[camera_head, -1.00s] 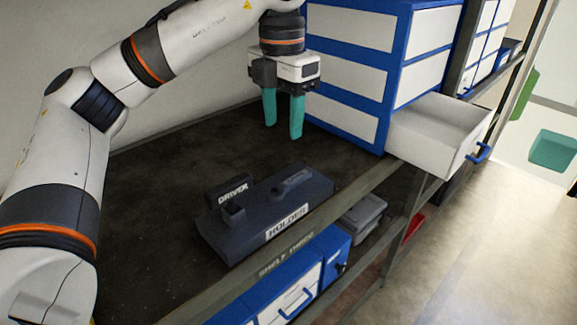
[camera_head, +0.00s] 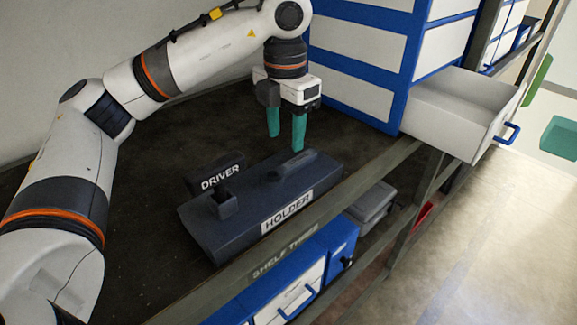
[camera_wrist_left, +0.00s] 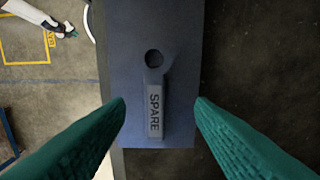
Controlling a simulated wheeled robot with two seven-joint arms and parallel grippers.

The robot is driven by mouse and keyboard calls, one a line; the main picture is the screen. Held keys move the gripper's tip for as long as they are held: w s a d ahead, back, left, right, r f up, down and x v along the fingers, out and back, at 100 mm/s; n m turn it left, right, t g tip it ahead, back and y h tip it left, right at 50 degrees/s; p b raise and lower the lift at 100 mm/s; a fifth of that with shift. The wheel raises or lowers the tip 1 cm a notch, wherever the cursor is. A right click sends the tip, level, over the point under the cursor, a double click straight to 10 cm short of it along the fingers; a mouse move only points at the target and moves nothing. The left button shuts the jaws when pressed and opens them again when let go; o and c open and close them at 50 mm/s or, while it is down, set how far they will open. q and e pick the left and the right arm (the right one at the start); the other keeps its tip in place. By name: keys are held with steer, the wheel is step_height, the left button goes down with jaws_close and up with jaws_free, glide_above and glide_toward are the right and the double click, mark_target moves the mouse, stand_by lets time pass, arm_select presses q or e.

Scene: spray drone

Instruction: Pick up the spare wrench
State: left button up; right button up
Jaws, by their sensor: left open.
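The spare wrench is a dark grey piece (camera_head: 292,165) lying on the right part of the dark blue holder block (camera_head: 232,236). In the left wrist view the wrench (camera_wrist_left: 155,112) carries the word SPARE, and a round dark hole shows at its upper end. My left gripper (camera_head: 285,143) is open, with teal fingers pointing down just above the wrench's end of the holder. In the left wrist view its fingertips (camera_wrist_left: 160,103) stand on either side of the wrench, apart from it, with nothing held.
A block marked DRIVER (camera_head: 220,176) stands at the holder's left. A blue and white cabinet (camera_head: 350,88) stands behind, with a white drawer (camera_head: 452,118) pulled out at the right. The shelf's front rail (camera_head: 345,202) runs along the holder's front. Dark shelf surface is free at left.

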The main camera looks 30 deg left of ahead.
mark_target(289, 164)
arm_select(q)
steer(key=f+p, duration=0.1)
steer(key=f, duration=0.2)
steer(key=f+p, duration=0.1)
steer(key=f, duration=0.1)
steer(key=shift+s+d+f+p, duration=0.1)
steer(key=shift+d+f+p, duration=0.15)
steer(key=shift+d+p, duration=0.05)
steer(key=shift+f, duration=0.3)
jaws_close()
